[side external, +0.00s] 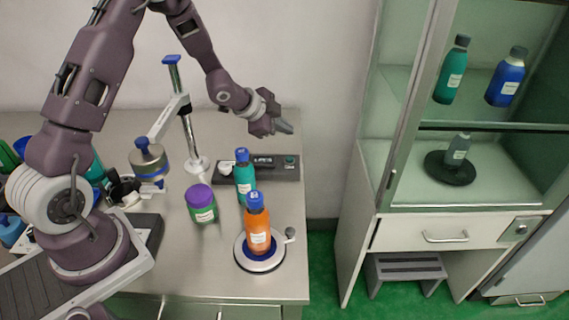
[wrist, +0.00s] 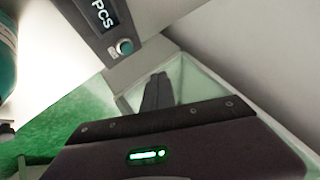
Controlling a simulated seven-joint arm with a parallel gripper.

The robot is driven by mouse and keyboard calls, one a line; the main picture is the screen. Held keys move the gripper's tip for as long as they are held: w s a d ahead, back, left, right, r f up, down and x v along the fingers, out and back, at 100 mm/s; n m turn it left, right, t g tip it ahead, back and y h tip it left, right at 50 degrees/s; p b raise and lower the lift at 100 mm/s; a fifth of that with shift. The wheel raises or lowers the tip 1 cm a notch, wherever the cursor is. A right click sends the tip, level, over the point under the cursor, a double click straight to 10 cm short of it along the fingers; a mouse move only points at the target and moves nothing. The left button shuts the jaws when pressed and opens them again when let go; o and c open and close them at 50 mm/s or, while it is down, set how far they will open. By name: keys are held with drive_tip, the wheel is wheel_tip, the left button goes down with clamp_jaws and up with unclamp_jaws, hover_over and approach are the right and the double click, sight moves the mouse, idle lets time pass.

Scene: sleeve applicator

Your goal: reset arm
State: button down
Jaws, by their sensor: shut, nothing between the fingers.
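My gripper (side external: 284,127) is raised above the back right part of the bench, apart from every object, and its fingers point right. In the wrist view my gripper's fingers (wrist: 157,92) are together with nothing between them. An orange bottle (side external: 258,226) with a blue cap stands upright on a round white-rimmed stand (side external: 243,259) near the bench's front right. A teal bottle (side external: 244,180) with a blue cap stands behind it. A purple-lidded green jar (side external: 201,205) stands to their left.
A device with a display (side external: 283,167) lies behind the bottles. A post with a blue top (side external: 186,115) and a side arm rises at the back. A glass-fronted cabinet (side external: 440,225) holding bottles stands right of the bench, across a gap. Air around my gripper is clear.

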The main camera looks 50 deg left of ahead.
drive_tip(key=s+d+r+n+g+y, duration=0.1)
drive_tip(key=s+r+n+y, duration=0.15)
drive_tip(key=s+r, duration=0.4)
drive_tip(key=s+d+r+n+y, duration=0.1)
drive_tip(key=s+r+n, duration=0.25)
drive_tip(key=r, duration=0.65)
drive_tip(key=s+d+r+n+g+h, duration=0.1)
drive_tip(key=s+d, duration=0.3)
drive_tip(key=s, duration=0.9)
drive_tip(key=s+d+r+n+g+h, duration=0.1)
drive_tip(key=s+d+r+n, duration=0.1)
drive_tip(key=s, duration=1.1)
drive_tip(key=d+n, duration=0.1)
drive_tip(key=d, duration=0.1)
drive_tip(key=shift+s+d+r, duration=0.2)
drive_tip(key=shift+d+r, duration=0.2)
